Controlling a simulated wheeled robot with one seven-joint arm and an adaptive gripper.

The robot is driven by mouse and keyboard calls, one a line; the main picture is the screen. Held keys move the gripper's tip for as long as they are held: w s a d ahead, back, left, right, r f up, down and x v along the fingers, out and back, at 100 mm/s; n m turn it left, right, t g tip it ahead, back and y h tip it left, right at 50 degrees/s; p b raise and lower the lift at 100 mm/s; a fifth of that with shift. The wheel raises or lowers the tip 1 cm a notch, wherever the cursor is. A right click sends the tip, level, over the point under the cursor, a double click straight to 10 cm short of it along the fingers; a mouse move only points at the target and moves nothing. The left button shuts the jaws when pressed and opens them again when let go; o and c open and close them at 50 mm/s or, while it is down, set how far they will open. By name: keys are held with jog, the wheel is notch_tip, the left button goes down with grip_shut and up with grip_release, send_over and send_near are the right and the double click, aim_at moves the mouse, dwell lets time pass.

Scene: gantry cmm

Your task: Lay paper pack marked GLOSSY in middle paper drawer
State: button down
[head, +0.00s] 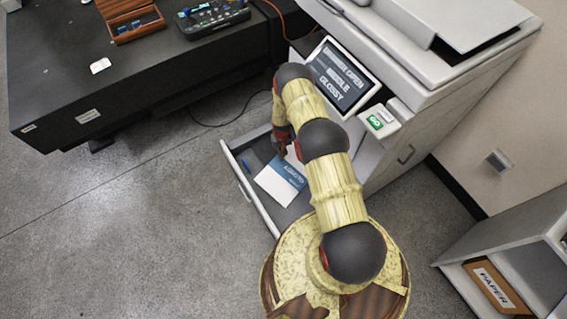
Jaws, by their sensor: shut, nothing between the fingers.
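The paper pack (276,190), white with a blue band whose upside-down lettering looks like GLOSSY, lies flat in an open paper drawer (236,172) of the printer cabinet. My gripper (284,152) is shut and empty just above the far end of the pack. The fingertips are small and partly hidden by my arm, so I cannot tell whether they touch the pack. My arm also covers the drawer's right side. The printer's screen (342,75) shows words that seem to read drawer open, middle, glossy.
A dark bench (60,95) at upper left holds a wooden box (130,18) and a black device (213,16). A panel with a green GO label (375,122) is on the printer. A shelf with a PAPER box (494,287) stands lower right. The left floor is clear.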

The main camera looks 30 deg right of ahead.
aim_at(283, 165)
jog(key=s, duration=0.2)
jog(key=s+a+b, duration=0.1)
jog(key=s, duration=0.1)
jog(key=shift+a+f, duration=0.1)
jog(key=shift+f, duration=0.15)
jog(key=shift+f+b, duration=0.5)
jog(key=shift+f, duration=0.05)
